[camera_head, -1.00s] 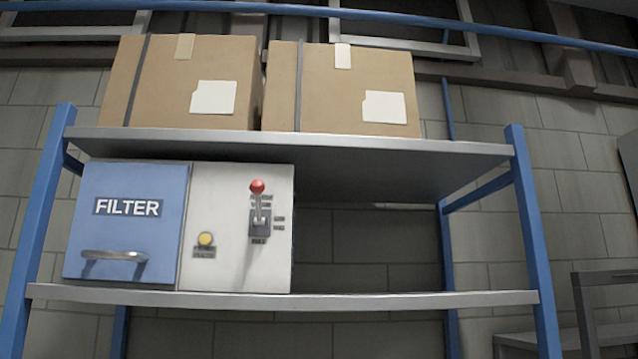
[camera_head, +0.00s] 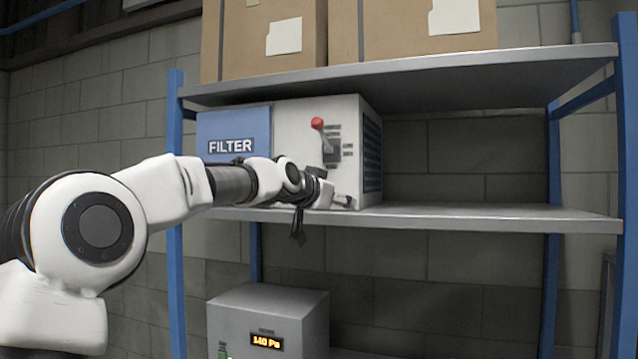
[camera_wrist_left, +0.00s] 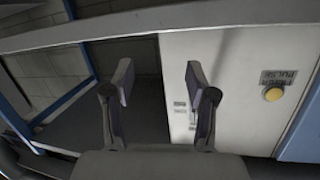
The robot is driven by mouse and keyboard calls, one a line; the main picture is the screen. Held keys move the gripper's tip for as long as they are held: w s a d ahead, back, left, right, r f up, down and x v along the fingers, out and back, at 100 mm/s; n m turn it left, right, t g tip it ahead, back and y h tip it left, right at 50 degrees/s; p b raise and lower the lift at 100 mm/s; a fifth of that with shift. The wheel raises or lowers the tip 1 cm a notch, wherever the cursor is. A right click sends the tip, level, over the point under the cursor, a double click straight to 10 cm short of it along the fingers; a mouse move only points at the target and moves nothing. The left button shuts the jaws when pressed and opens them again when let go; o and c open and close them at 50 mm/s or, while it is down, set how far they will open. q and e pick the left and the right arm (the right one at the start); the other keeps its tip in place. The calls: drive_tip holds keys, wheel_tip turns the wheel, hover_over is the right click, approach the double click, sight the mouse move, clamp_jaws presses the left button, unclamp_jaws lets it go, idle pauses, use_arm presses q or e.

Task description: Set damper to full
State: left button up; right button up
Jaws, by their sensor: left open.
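The damper lever has a red ball knob (camera_head: 317,123) and stands out from a dark slotted plate (camera_head: 332,152) on the white front of the control box (camera_head: 292,127). The knob is at the upper end of the plate. The small labels beside it are too small to read. My left gripper (camera_head: 342,199) is open and empty, low in front of the box's right part, below the lever and apart from the knob. In the left wrist view, its two spread fingers (camera_wrist_left: 158,76) show against the white panel and dark shelf space. I cannot make out the lever there.
A blue FILTER door (camera_head: 231,145) is left of the panel. A yellow button (camera_wrist_left: 273,94) shows in the wrist view. Cardboard boxes (camera_head: 264,40) sit on the upper shelf. A grey unit reading 140 Pa (camera_head: 268,318) stands below. The shelf right of the box is empty.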

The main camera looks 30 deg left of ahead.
use_arm(q)
drive_tip(key=t+p, duration=0.1)
drive_tip(key=t, duration=0.1)
approach(314, 123)
drive_tip(key=w, duration=0.4)
drive_tip(key=w+p, duration=0.1)
drive_tip(key=p, duration=0.1)
drive_tip(key=w+p, duration=0.1)
drive_tip(key=shift+a+r+p, duration=0.2)
drive_tip(key=shift+r+p, duration=0.2)
drive_tip(key=w, duration=0.1)
drive_tip(key=w+p, duration=0.1)
drive_tip(key=w, duration=0.1)
drive_tip(key=w+p, duration=0.1)
drive_tip(key=w, duration=0.1)
drive_tip(key=shift+w+a+f, duration=0.1)
drive_tip(key=shift+w+f, duration=0.05)
drive_tip(key=shift+f, duration=0.25)
drive_tip(key=shift+w+f, duration=0.2)
drive_tip(key=shift+w, duration=0.1)
drive_tip(key=shift+s+r, duration=0.1)
drive_tip(key=shift+s, duration=0.1)
clamp_jaws()
